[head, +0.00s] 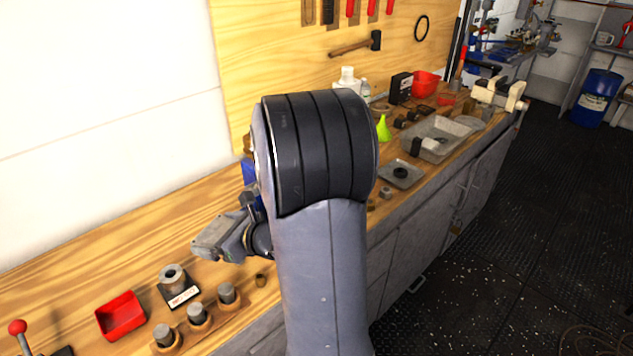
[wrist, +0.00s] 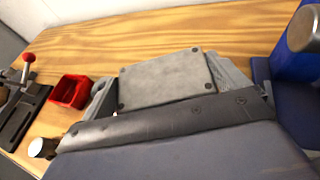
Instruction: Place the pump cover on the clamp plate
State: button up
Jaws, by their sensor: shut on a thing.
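The pump cover (wrist: 165,80), a grey rectangular plate with dark holes near its corners, lies between the two grey fingers of my gripper (wrist: 166,84) in the wrist view. My gripper is shut on it. In the head view, my gripper (head: 228,238) holds the cover (head: 213,236) over the left part of the bench, partly hidden by my arm. A dark clamp base with a red-knobbed lever (wrist: 25,88) stands at the left of the wrist view; it looks like the clamp plate. Only its lever (head: 20,335) and a dark corner show at the head view's lower left.
A red bin (head: 121,316), a grey ring on a labelled block (head: 175,285) and several capped cylinders (head: 197,315) stand between cover and lever. A blue object (wrist: 295,50) is close right of the gripper. Trays (head: 440,138) fill the far bench.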

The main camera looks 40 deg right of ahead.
jog(key=s+d, duration=0.4)
jog(key=s, duration=0.1)
jog(key=shift+g+y, duration=0.3)
jog(key=w+f, duration=0.2)
jog(key=w, duration=0.1)
jog(key=w+f, duration=0.2)
jog(key=w, duration=0.2)
jog(key=w+f, duration=0.2)
jog(key=w, duration=0.2)
jog(key=shift+a, duration=0.3)
jog(key=shift+w+f, duration=0.5)
jog(key=shift+w, duration=0.2)
jog(key=shift+w+f, duration=0.5)
jog(key=shift+w, duration=0.2)
jog(key=shift+f, duration=0.25)
jog(key=o, duration=0.9)
jog(key=shift+s, duration=0.1)
jog(key=shift+c, duration=0.2)
jog(key=shift+r, duration=0.1)
